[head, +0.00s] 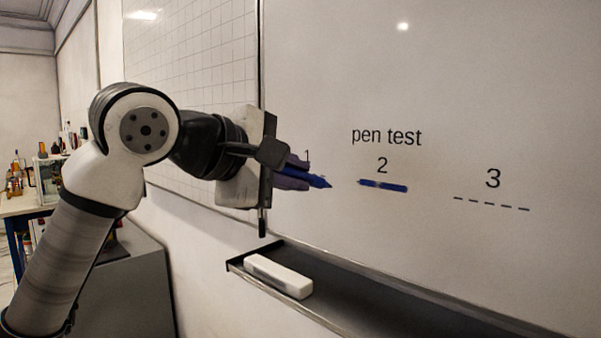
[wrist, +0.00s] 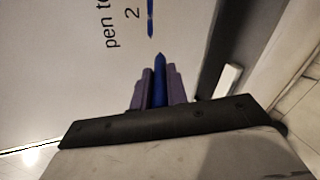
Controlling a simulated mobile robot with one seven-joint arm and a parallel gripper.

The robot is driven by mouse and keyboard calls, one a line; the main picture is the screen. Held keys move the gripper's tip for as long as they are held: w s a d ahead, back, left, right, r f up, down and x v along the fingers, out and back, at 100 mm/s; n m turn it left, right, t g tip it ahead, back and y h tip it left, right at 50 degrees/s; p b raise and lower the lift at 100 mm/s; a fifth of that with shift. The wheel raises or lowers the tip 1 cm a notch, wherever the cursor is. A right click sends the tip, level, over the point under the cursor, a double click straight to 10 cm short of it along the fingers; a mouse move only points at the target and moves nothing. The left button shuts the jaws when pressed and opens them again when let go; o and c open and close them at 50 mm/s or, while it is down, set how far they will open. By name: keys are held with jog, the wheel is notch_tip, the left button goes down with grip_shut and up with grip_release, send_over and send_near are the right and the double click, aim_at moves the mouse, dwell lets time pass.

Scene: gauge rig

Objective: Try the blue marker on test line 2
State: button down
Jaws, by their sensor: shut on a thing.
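My gripper (wrist: 159,92) is shut on the blue marker (wrist: 159,84), with a purple finger on each side of it. In the head view the marker (head: 318,181) points right, its tip near the board below the label 1. I cannot tell whether the tip touches the board. Test line 2 (head: 383,186) lies to the right of the tip, under the number 2, and has a thick blue stroke over it. It also shows ahead of the tip in the wrist view (wrist: 150,20). My gripper hides test line 1.
The whiteboard (head: 460,90) carries the words "pen test" and a dashed line 3 (head: 491,203) at the right. A dark tray (head: 370,302) runs below it with a white eraser (head: 278,276) at its left end. A table with bottles stands far left.

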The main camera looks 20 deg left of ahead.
jog(key=shift+s+a, duration=0.3)
jog(key=shift+s, duration=0.4)
jog(key=shift+s+a, duration=0.25)
jog(key=shift+s, duration=0.45)
